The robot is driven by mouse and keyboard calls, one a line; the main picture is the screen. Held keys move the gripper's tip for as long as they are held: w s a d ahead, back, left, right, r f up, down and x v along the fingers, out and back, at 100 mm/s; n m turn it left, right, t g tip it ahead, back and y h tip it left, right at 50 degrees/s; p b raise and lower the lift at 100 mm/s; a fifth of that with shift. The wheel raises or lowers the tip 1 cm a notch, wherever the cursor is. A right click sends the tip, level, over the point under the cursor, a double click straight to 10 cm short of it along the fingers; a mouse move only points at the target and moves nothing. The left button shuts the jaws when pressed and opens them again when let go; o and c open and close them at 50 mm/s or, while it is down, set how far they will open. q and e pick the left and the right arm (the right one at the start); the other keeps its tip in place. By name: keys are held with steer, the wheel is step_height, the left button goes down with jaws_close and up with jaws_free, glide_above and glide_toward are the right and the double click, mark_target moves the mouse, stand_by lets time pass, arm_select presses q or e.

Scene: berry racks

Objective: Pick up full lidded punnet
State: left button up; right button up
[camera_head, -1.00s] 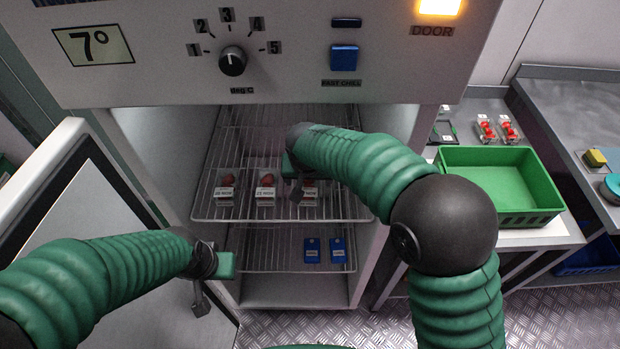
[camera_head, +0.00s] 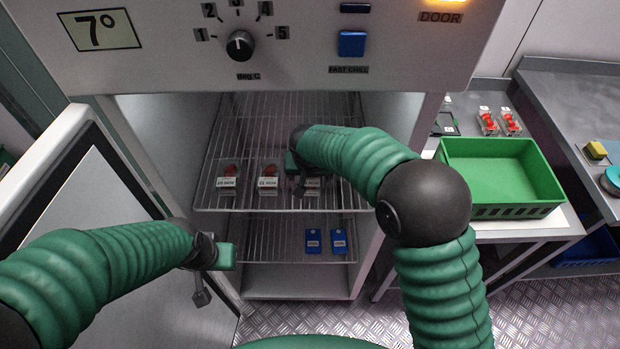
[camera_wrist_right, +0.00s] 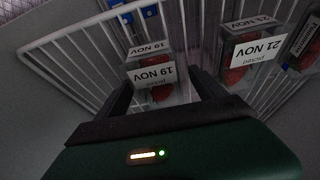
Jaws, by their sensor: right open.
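Three clear punnets of red berries with white date labels stand in a row on the upper wire shelf: a left one (camera_head: 227,183), a middle one (camera_head: 267,182) and a right one (camera_head: 312,186), partly hidden by my arm. My right gripper (camera_head: 298,182) is at the right punnet. In the right wrist view my right gripper (camera_wrist_right: 165,90) is open, its fingers on either side of the punnet labelled 19 NOV (camera_wrist_right: 150,72). A punnet labelled 21 NOV (camera_wrist_right: 250,52) stands beside it. My left gripper (camera_head: 224,257) is by the open door; its jaw state is unclear.
The wire shelf (camera_head: 210,203) is in an open chiller. Two blue packs (camera_head: 326,241) lie on the lower shelf. The chiller door (camera_head: 85,185) stands open at left. A green crate (camera_head: 505,212) and other punnets (camera_head: 499,123) are on the right table.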

steer(key=shift+r, duration=0.1)
steer(key=shift+s, duration=0.1)
steer(key=shift+c, duration=1.1)
steer(key=c, duration=1.3)
steer(key=shift+c, duration=0.2)
steer(key=shift+r, duration=0.15)
